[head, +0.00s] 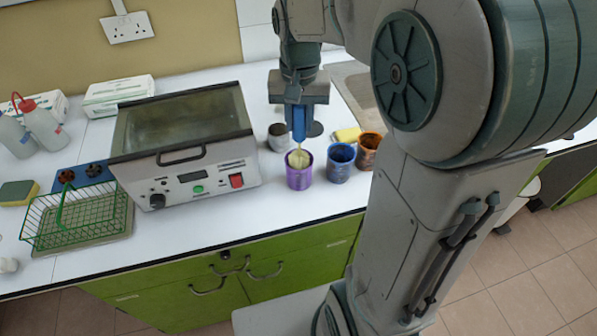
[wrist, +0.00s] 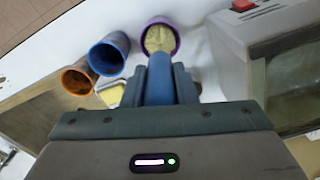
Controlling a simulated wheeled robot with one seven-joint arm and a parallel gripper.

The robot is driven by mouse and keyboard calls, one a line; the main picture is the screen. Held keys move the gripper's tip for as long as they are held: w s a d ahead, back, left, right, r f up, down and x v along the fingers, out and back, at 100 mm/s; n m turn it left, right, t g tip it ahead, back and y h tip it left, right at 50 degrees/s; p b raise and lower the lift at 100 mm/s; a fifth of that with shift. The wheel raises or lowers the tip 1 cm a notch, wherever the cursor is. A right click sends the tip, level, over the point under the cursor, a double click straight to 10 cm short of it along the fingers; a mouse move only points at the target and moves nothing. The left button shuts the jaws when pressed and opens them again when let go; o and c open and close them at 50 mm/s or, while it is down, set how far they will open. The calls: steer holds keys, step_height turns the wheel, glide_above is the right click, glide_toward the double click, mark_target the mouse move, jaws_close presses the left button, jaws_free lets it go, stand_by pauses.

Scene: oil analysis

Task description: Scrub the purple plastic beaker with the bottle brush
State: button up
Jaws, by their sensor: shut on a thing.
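The purple plastic beaker (head: 299,178) stands on the white bench in front of my arm. The bottle brush (head: 299,158) has a pale bristle head, which is inside the beaker's mouth. Its blue handle (wrist: 161,80) is between the fingers of my gripper (head: 299,112), which is shut on it above the beaker. In the wrist view the purple beaker (wrist: 176,46) shows its rim around the bristles. I cannot tell whether the bristles touch the beaker's wall or bottom.
A blue beaker (head: 340,163) and an orange-brown beaker (head: 368,150) stand close on the right. A grey cup (head: 279,138) and a yellow sponge (head: 347,135) are behind. A water bath (head: 207,178) stands close on the left, with a green wire basket (head: 75,217) beyond.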

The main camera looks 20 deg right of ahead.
steer(key=shift+r+p, duration=5.05)
steer(key=shift+r, duration=1.3)
steer(key=shift+f, duration=0.1)
